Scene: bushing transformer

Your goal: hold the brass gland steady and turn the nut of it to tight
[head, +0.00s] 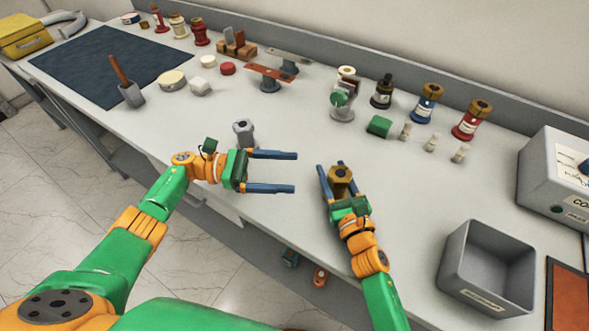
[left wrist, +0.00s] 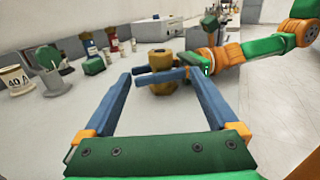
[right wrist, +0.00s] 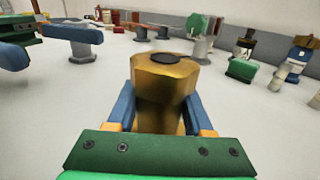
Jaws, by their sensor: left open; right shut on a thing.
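The brass gland (head: 341,183) stands near the front middle of the bench. It is a brass body with a hexagonal nut on top and a dark opening in the nut. My right gripper (head: 338,172) is shut on the gland, its blue fingers on either side of the body; the gland fills the right wrist view (right wrist: 165,85). My left gripper (head: 294,172) is open and empty, its fingers pointing right toward the gland, with a gap between. In the left wrist view the gland (left wrist: 160,97) shows beyond and between the fingertips, with the right gripper's fingers across it.
A grey post (head: 244,131) stands just behind my left gripper. A grey open bin (head: 488,265) and a grey control box (head: 556,180) are at the right. The bench between the grippers is clear.

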